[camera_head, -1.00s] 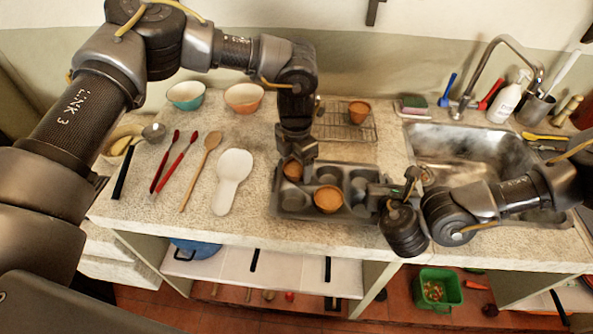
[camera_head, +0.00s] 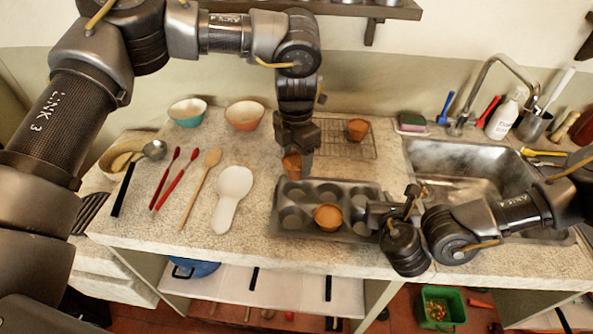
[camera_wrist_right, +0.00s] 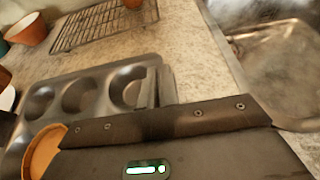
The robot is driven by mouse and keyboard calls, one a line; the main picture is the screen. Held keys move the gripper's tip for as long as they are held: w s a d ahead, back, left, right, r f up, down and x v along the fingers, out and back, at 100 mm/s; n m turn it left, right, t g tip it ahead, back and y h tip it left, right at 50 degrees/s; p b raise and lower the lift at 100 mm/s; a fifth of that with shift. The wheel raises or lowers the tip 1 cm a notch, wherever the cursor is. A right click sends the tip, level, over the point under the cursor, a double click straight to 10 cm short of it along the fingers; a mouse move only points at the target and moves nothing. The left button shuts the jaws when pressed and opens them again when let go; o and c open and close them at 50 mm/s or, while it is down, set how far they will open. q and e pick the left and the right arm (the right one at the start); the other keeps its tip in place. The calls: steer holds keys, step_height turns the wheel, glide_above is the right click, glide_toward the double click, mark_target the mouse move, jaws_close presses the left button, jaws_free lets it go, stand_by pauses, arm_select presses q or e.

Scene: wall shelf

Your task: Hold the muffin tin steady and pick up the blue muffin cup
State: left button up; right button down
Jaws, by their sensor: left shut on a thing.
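The grey muffin tin (camera_head: 345,231) sits on the counter near its front edge. My left gripper (camera_head: 294,158) is shut on an orange-brown muffin cup (camera_head: 292,167), held above the tin's back left corner. A second orange-brown cup (camera_head: 328,217) sits in a front compartment; it shows in part at the left of the right wrist view (camera_wrist_right: 42,152). The other visible compartments look empty. My right gripper (camera_head: 376,212) is at the tin's right end. In the right wrist view one finger (camera_wrist_right: 152,90) stands at the tin's right end; its grip is unclear. I see no blue cup.
A wire rack (camera_head: 345,139) with another orange-brown cup (camera_head: 357,130) stands behind the tin. The sink (camera_head: 460,170) is to the right. Two bowls, a white spoon rest (camera_head: 233,195) and several utensils lie to the left. A wall shelf (camera_head: 330,8) hangs above.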

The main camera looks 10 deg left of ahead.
arm_select(q)
steer(key=shift+r, duration=0.85)
arm_select(e)
steer(key=c, duration=1.6)
jaws_free()
steer(key=shift+o, duration=0.2)
steer(key=v, duration=1.2)
arm_select(q)
steer(key=shift+d, duration=0.1)
arm_select(e)
steer(key=shift+d, duration=0.1)
